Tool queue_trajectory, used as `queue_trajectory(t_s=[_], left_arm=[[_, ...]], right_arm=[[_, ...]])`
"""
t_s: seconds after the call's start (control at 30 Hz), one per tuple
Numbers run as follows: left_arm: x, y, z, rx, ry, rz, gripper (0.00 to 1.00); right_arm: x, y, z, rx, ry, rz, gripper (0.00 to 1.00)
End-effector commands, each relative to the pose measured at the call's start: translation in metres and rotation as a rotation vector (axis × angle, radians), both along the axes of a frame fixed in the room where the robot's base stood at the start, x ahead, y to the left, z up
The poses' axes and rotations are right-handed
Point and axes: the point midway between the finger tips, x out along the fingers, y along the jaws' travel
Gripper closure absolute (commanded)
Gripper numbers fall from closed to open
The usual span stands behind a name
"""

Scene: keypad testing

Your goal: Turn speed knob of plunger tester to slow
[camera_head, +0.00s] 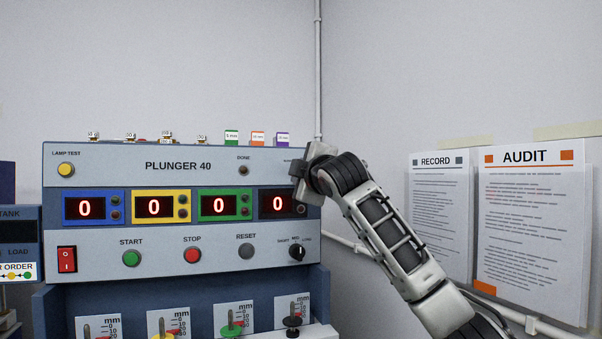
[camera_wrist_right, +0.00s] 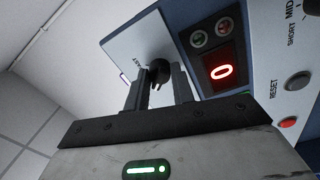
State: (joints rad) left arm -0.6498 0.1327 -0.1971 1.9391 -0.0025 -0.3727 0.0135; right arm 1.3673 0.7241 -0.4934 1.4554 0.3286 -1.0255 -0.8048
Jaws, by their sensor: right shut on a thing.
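The plunger tester (camera_head: 215,165), labelled PLUNGER 40, fills the left half of the head view. My right gripper (camera_head: 312,178) is at the upper right corner of its panel and hides what lies behind it there. In the right wrist view a small dark round knob (camera_wrist_right: 158,71) on the pale panel sits between the two fingers of the right gripper (camera_wrist_right: 158,84), which is shut on it. Only part of a label shows beside this knob, so its setting cannot be read. My left gripper is not in view.
Another black knob (camera_head: 297,252), marked SHORT, MID and LONG, sits lower on the panel. The START (camera_head: 131,258), STOP (camera_head: 192,255) and RESET (camera_head: 246,251) buttons are left of it. RECORD (camera_head: 440,220) and AUDIT (camera_head: 530,230) sheets hang on the right wall.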

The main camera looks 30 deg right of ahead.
Motion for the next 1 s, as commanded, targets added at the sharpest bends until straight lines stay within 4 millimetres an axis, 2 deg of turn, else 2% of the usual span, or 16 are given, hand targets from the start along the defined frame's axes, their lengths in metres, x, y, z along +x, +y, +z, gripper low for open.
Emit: queue_trajectory(t_s=[0.37, 0.4, 0.47, 0.8, 0.87, 1.0], left_arm=[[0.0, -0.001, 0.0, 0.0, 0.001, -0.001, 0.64], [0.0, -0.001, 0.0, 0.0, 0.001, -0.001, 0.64], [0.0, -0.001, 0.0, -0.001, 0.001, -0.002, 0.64], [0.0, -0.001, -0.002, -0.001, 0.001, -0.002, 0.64], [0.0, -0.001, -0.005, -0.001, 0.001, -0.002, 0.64], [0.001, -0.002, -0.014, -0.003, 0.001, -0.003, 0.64]], right_arm=[[0.0, 0.001, 0.0, -0.007, 0.001, 0.001, 0.98], [0.0, 0.001, 0.0, -0.007, 0.001, 0.001, 0.67], [0.0, 0.001, 0.0, -0.006, 0.001, 0.001, 0.54], [-0.003, 0.001, -0.001, -0.005, 0.0, 0.0, 0.54], [-0.008, 0.002, -0.002, -0.005, 0.0, 0.0, 0.54], [-0.031, 0.008, -0.005, -0.008, -0.003, -0.001, 0.54]])
